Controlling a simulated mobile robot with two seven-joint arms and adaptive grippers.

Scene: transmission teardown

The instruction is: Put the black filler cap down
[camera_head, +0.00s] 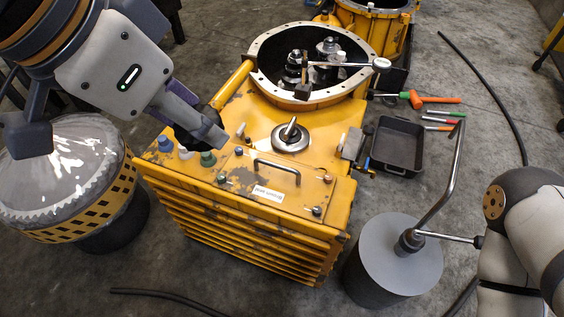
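My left gripper (115,138) is at the upper left, its two fingers spread wide, one over the clear-covered drum and one over the left edge of the yellow transmission housing (262,115). No cap shows between the fingers. A black rounded shape beside the right-hand finger, at the housing's back left edge, is partly hidden; I cannot tell whether it is the black filler cap. A green cap (208,159) and a blue cap (165,144) sit on the housing's left front. My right arm is at the right edge; its gripper does not show.
A grey cylinder (402,250) with a bent metal rod stands at the front right. The covered drum (70,170) is at left. Hoses lie on the floor.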

